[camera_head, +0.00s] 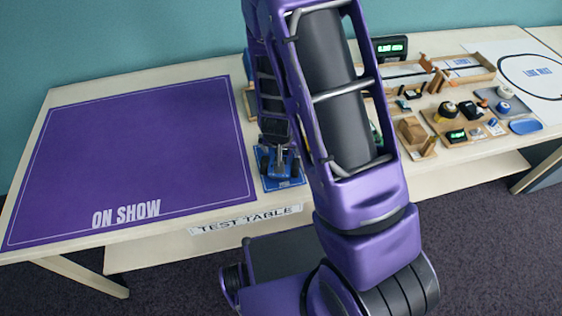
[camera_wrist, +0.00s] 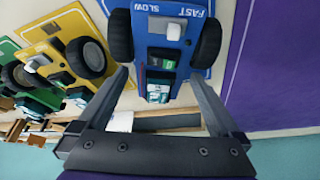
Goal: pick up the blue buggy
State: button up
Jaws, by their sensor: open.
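The blue buggy (camera_wrist: 165,30) fills the upper middle of the wrist view, with black wheels and a white switch between the words SLOW and FAST. Two small blocks, one green, sit in its body. In the head view the blue buggy (camera_head: 281,163) is partly hidden by my arm and stands on a blue mat (camera_head: 285,184) near the test table's front edge. My gripper (camera_wrist: 157,76) is open and empty, its fingertips on either side of the buggy's body, below the wheels in the picture. Whether they touch it I cannot tell.
A yellow buggy (camera_wrist: 62,62) and a green one (camera_wrist: 38,97) stand to the left in the wrist view. The purple ON SHOW mat (camera_head: 140,150) is bare. Wooden trays with small parts (camera_head: 462,122) stand at the right. A display (camera_head: 390,48) stands behind.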

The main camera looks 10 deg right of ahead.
jog(key=shift+w+f, duration=0.25)
jog(key=shift+f, duration=0.35)
jog(key=shift+r, duration=0.1)
jog(key=c, duration=1)
